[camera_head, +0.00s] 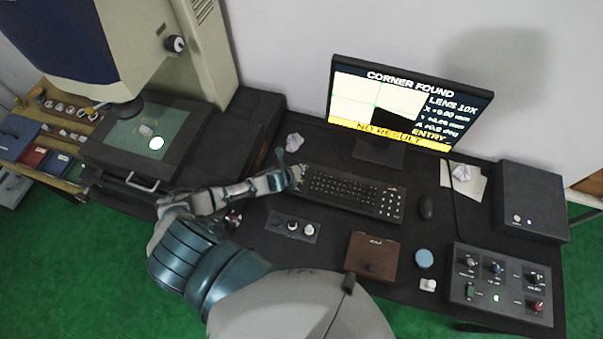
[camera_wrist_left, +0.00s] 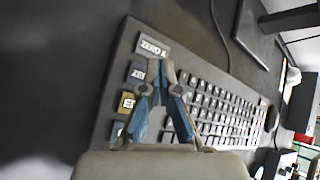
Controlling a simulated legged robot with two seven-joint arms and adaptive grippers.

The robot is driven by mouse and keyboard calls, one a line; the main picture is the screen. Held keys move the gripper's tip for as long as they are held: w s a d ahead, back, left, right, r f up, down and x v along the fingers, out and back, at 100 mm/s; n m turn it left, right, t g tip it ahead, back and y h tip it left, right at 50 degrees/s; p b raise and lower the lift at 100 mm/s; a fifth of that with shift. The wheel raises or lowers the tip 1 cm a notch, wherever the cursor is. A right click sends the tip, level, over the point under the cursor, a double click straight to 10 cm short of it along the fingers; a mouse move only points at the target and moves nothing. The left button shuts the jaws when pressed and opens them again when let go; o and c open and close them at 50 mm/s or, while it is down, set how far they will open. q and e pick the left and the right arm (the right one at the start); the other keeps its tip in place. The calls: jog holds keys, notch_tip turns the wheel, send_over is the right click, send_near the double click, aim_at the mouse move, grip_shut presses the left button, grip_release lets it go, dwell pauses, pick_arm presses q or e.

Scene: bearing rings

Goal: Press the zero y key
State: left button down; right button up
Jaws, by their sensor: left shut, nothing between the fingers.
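The black keyboard (camera_head: 352,193) lies on the dark desk in front of the monitor. In the left wrist view its left end (camera_wrist_left: 122,60) carries a grey key marked ZERO X (camera_wrist_left: 152,48). Below that is a blue-grey key reading "ZE" (camera_wrist_left: 137,72), its remaining letters hidden behind my fingers; its place fits the zero y key. My left gripper (camera_head: 298,174) is shut and empty over the keyboard's left end; in the left wrist view its fingertips (camera_wrist_left: 161,65) overlap the right part of that key. Whether they touch it I cannot tell. My right gripper is not in view.
A yellow key (camera_wrist_left: 127,102) sits below, partly hidden. The monitor (camera_head: 405,105) shows "CORNER FOUND" and "NO RESULT". A mouse (camera_head: 426,208), a knob strip (camera_head: 293,227), a brown box (camera_head: 371,257) and a control box (camera_head: 500,288) stand around the keyboard.

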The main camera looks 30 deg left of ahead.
pick_arm(q)
jog(key=shift+a, duration=0.1)
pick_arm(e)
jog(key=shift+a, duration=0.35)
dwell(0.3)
pick_arm(q)
jog(key=shift+f, duration=0.15)
jog(key=shift+f, duration=0.2)
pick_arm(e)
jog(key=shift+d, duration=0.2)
pick_arm(q)
jog(key=shift+f, duration=0.4)
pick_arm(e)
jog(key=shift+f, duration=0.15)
pick_arm(q)
jog(key=shift+r, duration=0.1)
dwell(0.4)
jog(key=shift+r+p, duration=0.7)
jog(key=shift+p, duration=0.05)
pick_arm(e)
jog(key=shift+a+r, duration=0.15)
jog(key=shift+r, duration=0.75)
